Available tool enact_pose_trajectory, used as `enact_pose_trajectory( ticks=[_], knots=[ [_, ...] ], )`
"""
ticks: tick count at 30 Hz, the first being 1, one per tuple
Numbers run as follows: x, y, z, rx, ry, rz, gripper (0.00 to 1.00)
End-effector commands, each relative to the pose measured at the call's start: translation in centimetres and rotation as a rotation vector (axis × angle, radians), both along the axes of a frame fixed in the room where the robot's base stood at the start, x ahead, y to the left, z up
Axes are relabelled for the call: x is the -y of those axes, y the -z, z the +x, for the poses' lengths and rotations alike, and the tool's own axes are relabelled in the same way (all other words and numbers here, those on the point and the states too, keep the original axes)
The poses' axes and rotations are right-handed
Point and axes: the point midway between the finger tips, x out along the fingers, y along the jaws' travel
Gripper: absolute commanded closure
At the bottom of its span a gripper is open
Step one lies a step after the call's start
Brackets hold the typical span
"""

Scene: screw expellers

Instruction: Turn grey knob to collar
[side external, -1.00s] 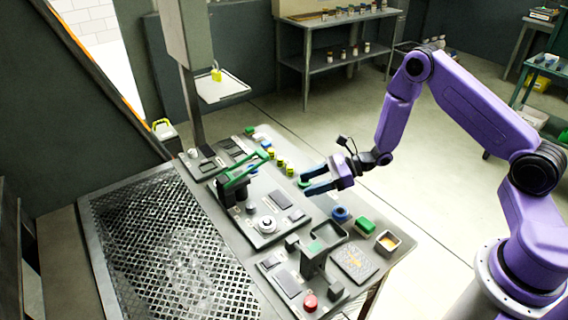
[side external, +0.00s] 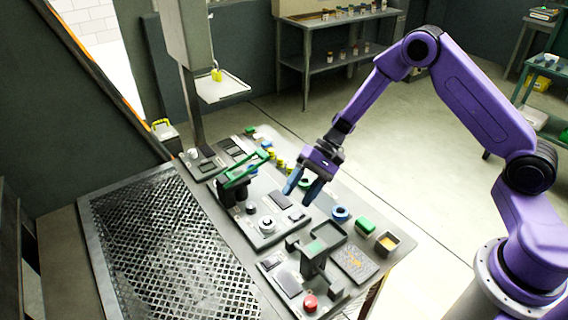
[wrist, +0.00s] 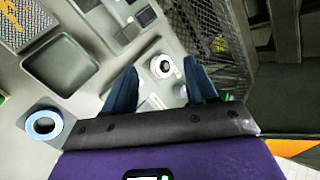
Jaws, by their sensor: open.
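A pale grey round knob (side external: 266,224) sits on a flat grey panel on the bench. In the wrist view the knob (wrist: 162,66) shows as a pale ring with a darker centre, between my fingertips in the picture. I cannot tell whether that ring is the collar. My gripper (side external: 302,190) is open and empty, its blue fingers pointing down above the bench, to the right of the knob and apart from it. Both fingers also show in the wrist view, either side of the knob. The knob's markings are too small to read.
A green-handled black fixture (side external: 235,185) stands left of the knob. A grey upright fixture (side external: 315,258) and a red button (side external: 310,302) are nearer the front. A blue ring (side external: 340,213), a green block (side external: 365,225) and a small bin (side external: 388,242) lie along the right edge.

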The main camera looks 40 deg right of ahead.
Motion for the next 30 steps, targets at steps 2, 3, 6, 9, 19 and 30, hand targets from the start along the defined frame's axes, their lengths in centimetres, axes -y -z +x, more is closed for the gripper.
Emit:
enact_pose_trajectory(
  ticks=[2,3,6,9,19,30],
  knots=[
    [-0.3,-0.4,0.3,0.084,-0.097,-0.034,0.43],
    [-0.4,-0.5,0.4,0.124,-0.145,-0.054,0.43],
    [-0.4,-0.8,0.9,0.228,-0.263,-0.099,0.43],
    [-0.5,-1.3,1.5,0.331,-0.382,-0.144,0.43],
    [-1.0,-3.5,4.3,0.678,-0.77,-0.297,0.43],
    [-2.2,-6.6,8.2,1.023,-1.161,-0.463,0.43]
  ],
)
